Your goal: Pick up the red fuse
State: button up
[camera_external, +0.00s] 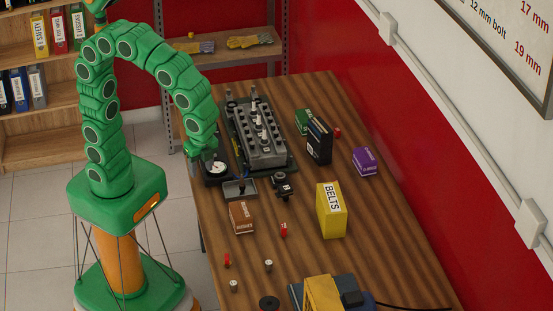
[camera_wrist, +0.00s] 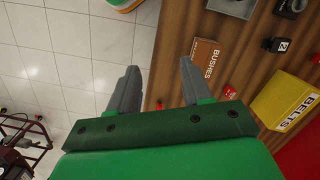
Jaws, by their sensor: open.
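Several small red pieces lie on the wooden table; they are too small to tell which is the red fuse. In the external view one red piece (camera_external: 227,260) lies near the table's left edge, another (camera_external: 284,229) lies right of the brown box, and a third (camera_external: 337,132) lies by the dark box. The wrist view shows a red piece (camera_wrist: 159,105) low between my fingers and another (camera_wrist: 230,91) right of them. My gripper (camera_wrist: 159,64) is open and empty, above the table's edge. In the external view its end (camera_external: 193,147) hangs by the gauge, its fingers unclear.
A brown BUSHES box (camera_external: 241,217) and a yellow BELTS box (camera_external: 331,210) stand near the red pieces. Two small pale-topped pieces (camera_external: 269,265) (camera_external: 234,286) lie toward the front. An engine block (camera_external: 262,140) stands at the back. Bare wood (camera_external: 390,250) shows at right.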

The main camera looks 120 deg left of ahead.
jog(key=w+a+f+m, duration=0.2)
jog(key=w, duration=0.5)
jog(key=w+a+f+m, duration=0.1)
jog(key=w+f, duration=0.2)
jog(key=w, duration=0.3)
jog(key=m, duration=0.3)
send_over(284, 226)
jog(key=d, duration=0.2)
notch_tip(284, 226, down, 8)
jog(key=shift+y, duration=0.4)
jog(key=shift+s+a+f, duration=0.1)
jog(key=shift+a+f, duration=0.25)
jog(key=shift+f, duration=0.95)
jog(key=shift+w+a+f, duration=0.1)
jog(key=shift+a+f, duration=0.3)
jog(key=shift+f, duration=0.85)
jog(key=shift+s+a+f, duration=0.1)
jog(key=shift+a+f, duration=0.25)
jog(key=shift+f, duration=0.95)
jog(key=shift+c, duration=0.5)
grip_shut()
